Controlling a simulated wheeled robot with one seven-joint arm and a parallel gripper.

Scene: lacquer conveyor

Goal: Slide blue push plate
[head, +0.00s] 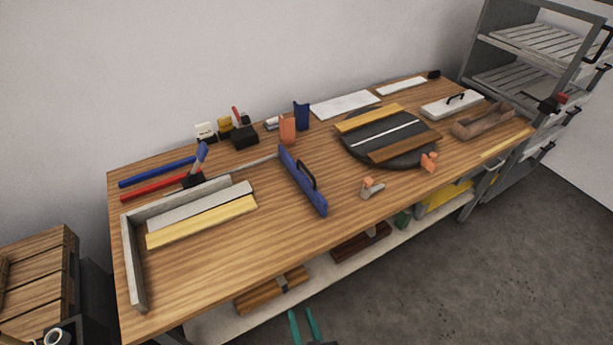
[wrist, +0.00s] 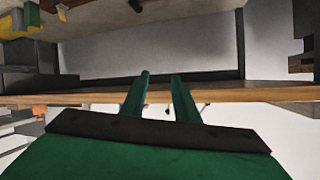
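The blue push plate (head: 301,182) stands upright on its long edge near the middle of the wooden workbench (head: 220,255). It has a dark handle (head: 306,175) on its right face. My gripper (head: 304,318) shows at the bottom of the head view as two green fingers, in front of and below the bench's front edge, apart from the plate. In the wrist view my gripper (wrist: 160,78) has its fingers spread with a gap between them and nothing in it. The wrist view faces the bench edge (wrist: 80,97); the push plate is not visible there.
A grey L-shaped fence (head: 133,262) with a white and a yellow strip lies left of the plate. A dark round turntable (head: 388,158) carrying strips is to the right. Small orange-topped clamps (head: 371,188) sit near the front edge. A lower shelf (head: 215,322) holds wooden blocks.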

